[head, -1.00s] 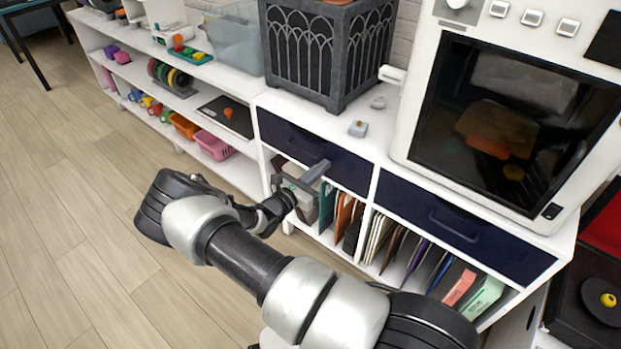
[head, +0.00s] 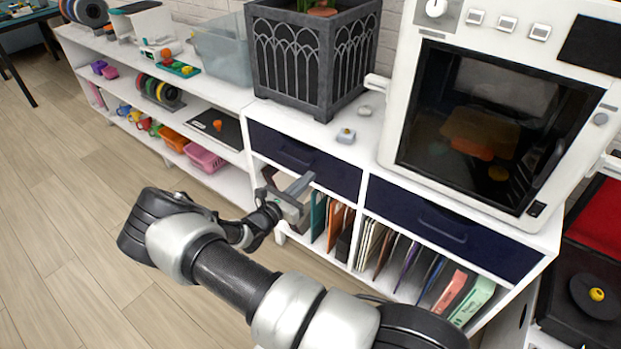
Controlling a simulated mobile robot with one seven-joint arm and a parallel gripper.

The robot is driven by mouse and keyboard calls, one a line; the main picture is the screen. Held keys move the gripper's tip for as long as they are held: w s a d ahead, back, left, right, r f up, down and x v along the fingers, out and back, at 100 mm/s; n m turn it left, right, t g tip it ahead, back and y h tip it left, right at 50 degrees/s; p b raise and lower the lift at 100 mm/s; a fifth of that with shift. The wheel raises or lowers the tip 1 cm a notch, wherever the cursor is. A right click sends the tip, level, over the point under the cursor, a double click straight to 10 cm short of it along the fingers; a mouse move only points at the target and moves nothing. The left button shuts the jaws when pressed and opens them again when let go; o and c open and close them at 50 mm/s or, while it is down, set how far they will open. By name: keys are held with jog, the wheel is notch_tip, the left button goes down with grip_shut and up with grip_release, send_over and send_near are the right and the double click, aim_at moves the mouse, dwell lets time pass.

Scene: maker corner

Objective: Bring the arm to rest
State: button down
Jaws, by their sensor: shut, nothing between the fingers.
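My arm reaches across the lower middle of the head view, bent at the elbow, from the bottom right toward the shelf unit. My gripper (head: 299,187) is shut and empty. It hangs in front of the white shelf unit (head: 362,199), just below the left dark blue drawer (head: 303,158) and by the opening that holds upright folders. I cannot tell whether its fingertips touch anything. Both drawers look shut.
A dark planter (head: 318,62) and a white oven (head: 492,105) stand on the unit. Folders (head: 370,245) fill the lower openings. A long low shelf (head: 225,176) with bins and toys runs to the left. The wooden floor (head: 60,225) at left is clear.

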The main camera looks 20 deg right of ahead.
jog(key=p+v, duration=0.1)
jog(key=v, duration=1)
jog(key=s+d+r+m+g+y, duration=0.25)
jog(key=s+r+m+g, duration=0.25)
jog(key=r+m, duration=0.25)
jog(key=s+d+r+m+g+y, duration=0.25)
jog(key=s+r+m+g, duration=0.25)
jog(key=r+m, duration=0.25)
jog(key=s+a+r+m+t+y, duration=0.3)
jog(key=s+r+m+y, duration=0.2)
jog(key=s+r, duration=0.45)
jog(key=s+a+r+m+t+y, duration=0.3)
jog(key=s+r+m+y, duration=0.2)
jog(key=s+r, duration=0.4)
notch_tip(320, 180, up, 22)
jog(key=p, duration=2.1)
jog(key=shift+w, duration=0.45)
jog(key=shift+f, duration=0.1)
